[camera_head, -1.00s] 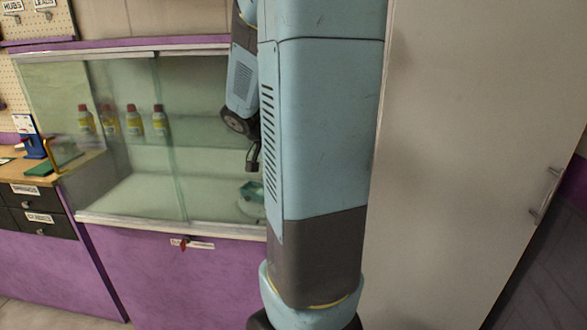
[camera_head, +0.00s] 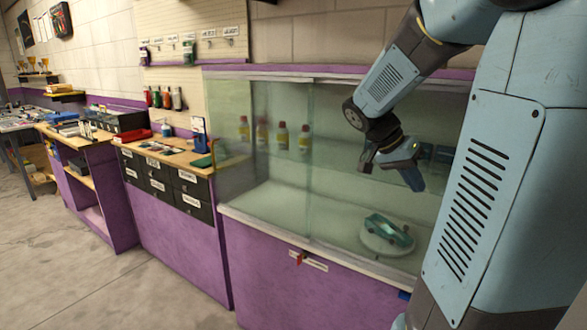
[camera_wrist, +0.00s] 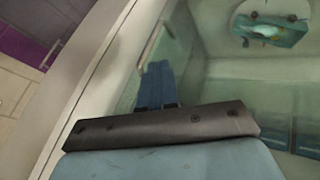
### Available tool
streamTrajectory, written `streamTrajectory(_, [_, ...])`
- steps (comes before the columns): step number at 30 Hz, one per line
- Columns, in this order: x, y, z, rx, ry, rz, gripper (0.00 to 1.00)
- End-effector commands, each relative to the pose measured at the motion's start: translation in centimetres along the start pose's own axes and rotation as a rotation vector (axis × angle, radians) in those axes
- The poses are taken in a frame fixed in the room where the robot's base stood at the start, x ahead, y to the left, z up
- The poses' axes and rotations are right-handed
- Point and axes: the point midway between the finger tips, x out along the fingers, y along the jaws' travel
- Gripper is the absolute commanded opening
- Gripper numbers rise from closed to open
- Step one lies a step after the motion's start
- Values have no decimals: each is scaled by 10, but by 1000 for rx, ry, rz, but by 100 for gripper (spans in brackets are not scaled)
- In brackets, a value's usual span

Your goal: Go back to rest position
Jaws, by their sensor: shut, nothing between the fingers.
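Dark drawers (camera_head: 165,183) and a wooden counter are to the left. The floor (camera_head: 60,270) at lower left is clear.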

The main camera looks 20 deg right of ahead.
Motion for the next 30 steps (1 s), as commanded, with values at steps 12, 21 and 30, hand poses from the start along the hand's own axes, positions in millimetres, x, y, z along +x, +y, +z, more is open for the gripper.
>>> streamTrajectory(12, [-33,4,58,-281,-36,-274,0])
streamTrajectory(21, [-76,12,131,-629,47,-616,0])
streamTrajectory(30, [-109,23,188,-892,225,-875,0])
